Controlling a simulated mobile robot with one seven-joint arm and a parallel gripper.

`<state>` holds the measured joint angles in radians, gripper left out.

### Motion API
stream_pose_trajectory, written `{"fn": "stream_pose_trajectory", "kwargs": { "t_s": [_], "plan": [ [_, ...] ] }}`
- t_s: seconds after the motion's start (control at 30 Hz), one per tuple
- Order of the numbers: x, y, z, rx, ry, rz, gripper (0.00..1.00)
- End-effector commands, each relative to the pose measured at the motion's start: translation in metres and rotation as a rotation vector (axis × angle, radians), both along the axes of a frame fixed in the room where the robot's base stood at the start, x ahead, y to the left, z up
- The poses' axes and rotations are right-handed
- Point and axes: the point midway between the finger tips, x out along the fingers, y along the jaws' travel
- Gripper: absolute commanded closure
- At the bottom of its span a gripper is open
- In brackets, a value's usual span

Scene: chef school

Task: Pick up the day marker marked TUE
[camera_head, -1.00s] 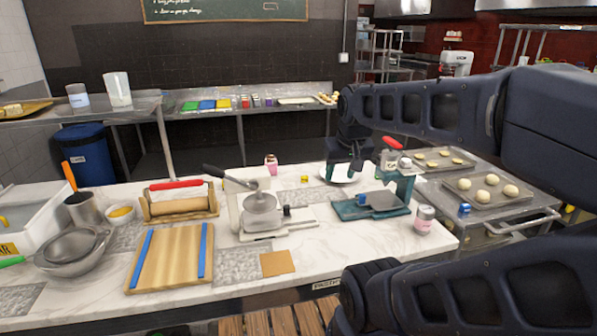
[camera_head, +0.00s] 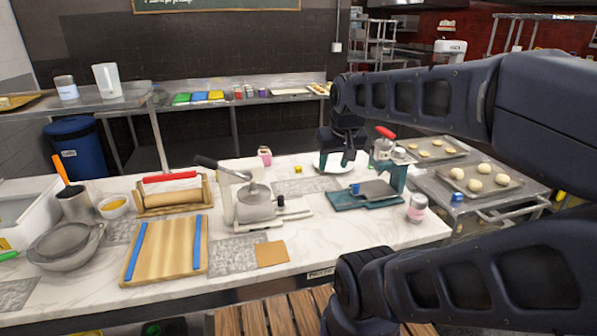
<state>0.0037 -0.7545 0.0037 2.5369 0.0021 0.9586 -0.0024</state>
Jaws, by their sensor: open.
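No TUE lettering can be read in this view. A small yellow block (camera_head: 298,169) sits on the marble counter left of my gripper. A small blue block (camera_head: 457,197) is at the right, by the baking tray rack; I cannot tell whether either is the day marker. My gripper (camera_head: 343,162) hangs from my arm above the far side of the counter, over a white plate (camera_head: 325,166). Its fingers are apart and nothing shows between them.
A grey press (camera_head: 255,205), a rolling pin stand (camera_head: 172,200) and a wooden board (camera_head: 165,250) fill the left. Bare marble lies along the front right.

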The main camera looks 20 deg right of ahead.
Motion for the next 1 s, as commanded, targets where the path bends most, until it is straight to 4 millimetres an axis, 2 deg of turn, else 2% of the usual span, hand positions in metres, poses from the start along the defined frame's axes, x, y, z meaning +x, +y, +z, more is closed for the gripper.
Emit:
{"fn": "stream_pose_trajectory", "kwargs": {
  "t_s": [0.1,0.17,0.43,0.57,0.67,1.0],
  "plan": [
    [0.000,0.000,0.000,0.000,0.000,0.000,0.55],
    [0.000,0.000,0.000,0.000,0.000,0.000,0.51],
    [0.001,0.000,0.000,-0.001,0.001,0.002,0.51],
    [0.011,-0.001,0.005,-0.019,0.011,0.027,0.51],
    [0.029,-0.002,0.012,-0.052,0.031,0.074,0.51],
    [0.115,-0.007,0.031,-0.191,0.119,0.298,0.51]
  ]
}}
